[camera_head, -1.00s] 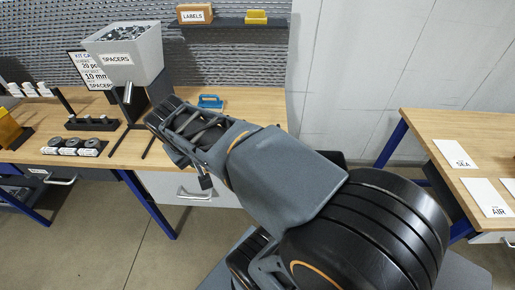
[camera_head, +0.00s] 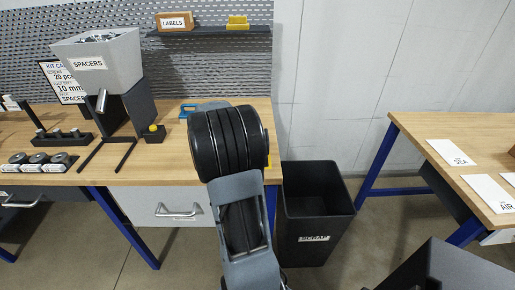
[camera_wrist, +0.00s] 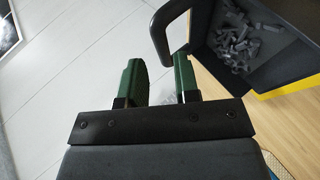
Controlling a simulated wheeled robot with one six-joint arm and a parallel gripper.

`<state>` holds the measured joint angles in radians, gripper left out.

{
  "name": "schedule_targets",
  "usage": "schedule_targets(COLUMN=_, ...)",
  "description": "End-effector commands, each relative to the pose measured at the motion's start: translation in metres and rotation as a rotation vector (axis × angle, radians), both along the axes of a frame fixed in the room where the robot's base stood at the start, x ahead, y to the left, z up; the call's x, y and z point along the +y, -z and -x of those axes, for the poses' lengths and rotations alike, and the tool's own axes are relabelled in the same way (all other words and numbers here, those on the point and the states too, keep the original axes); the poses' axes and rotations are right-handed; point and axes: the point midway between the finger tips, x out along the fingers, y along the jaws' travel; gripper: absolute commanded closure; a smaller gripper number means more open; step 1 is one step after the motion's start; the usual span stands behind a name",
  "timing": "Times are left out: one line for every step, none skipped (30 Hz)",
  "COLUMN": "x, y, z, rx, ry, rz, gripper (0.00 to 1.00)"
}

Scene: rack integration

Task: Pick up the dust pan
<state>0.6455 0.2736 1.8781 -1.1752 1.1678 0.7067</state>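The dust pan (camera_wrist: 216,62) shows at the upper right of the wrist view. It is a dark pan with a yellow edge, grey bits inside and a black loop handle (camera_wrist: 161,35). My gripper (camera_wrist: 158,68) is open and empty, with two green fingers apart. The handle's end appears in the gap between the fingertips; I cannot tell whether it lies between them or beyond. In the head view my arm hides the gripper and most of the pan; a small yellow piece (camera_head: 268,160) at the bench's right end may be its edge.
A black scrap bin (camera_head: 315,215) stands on the floor right of the wooden bench (camera_head: 180,160). A blue object (camera_head: 187,110) lies on the bench beside my arm. The spacer hopper (camera_head: 95,65) stands to the left. A second table (camera_head: 430,130) is at the right.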

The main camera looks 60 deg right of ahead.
Motion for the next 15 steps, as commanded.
schedule_targets(x=-0.005, y=0.003, z=0.003, rx=0.001, ry=0.001, rz=-0.002, gripper=0.71)
schedule_targets(x=-0.007, y=0.005, z=0.004, rx=0.001, ry=0.001, rz=-0.001, gripper=0.71)
schedule_targets(x=-0.009, y=0.006, z=0.005, rx=0.001, ry=0.001, rz=-0.001, gripper=0.71)
schedule_targets(x=-0.011, y=0.007, z=0.006, rx=0.001, ry=0.0, rz=-0.001, gripper=0.71)
schedule_targets(x=-0.012, y=0.008, z=0.007, rx=0.0, ry=-0.001, rz=-0.001, gripper=0.71)
schedule_targets(x=-0.013, y=0.009, z=0.007, rx=0.0, ry=-0.001, rz=-0.001, gripper=0.71)
schedule_targets(x=-0.013, y=0.01, z=0.007, rx=-0.001, ry=-0.002, rz=-0.002, gripper=0.71)
schedule_targets(x=-0.014, y=0.01, z=0.008, rx=0.0, ry=-0.001, rz=-0.002, gripper=0.71)
schedule_targets(x=-0.016, y=0.011, z=0.009, rx=0.0, ry=0.0, rz=-0.002, gripper=0.71)
schedule_targets(x=-0.018, y=0.013, z=0.01, rx=0.0, ry=0.001, rz=-0.003, gripper=0.71)
schedule_targets(x=-0.021, y=0.015, z=0.012, rx=0.001, ry=0.002, rz=-0.003, gripper=0.71)
schedule_targets(x=-0.025, y=0.018, z=0.014, rx=0.003, ry=0.001, rz=-0.003, gripper=0.71)
schedule_targets(x=-0.028, y=0.02, z=0.016, rx=0.002, ry=0.001, rz=-0.004, gripper=0.71)
schedule_targets(x=-0.031, y=0.022, z=0.018, rx=0.002, ry=0.002, rz=-0.004, gripper=0.71)
schedule_targets(x=-0.035, y=0.025, z=0.02, rx=0.002, ry=0.002, rz=-0.004, gripper=0.71)
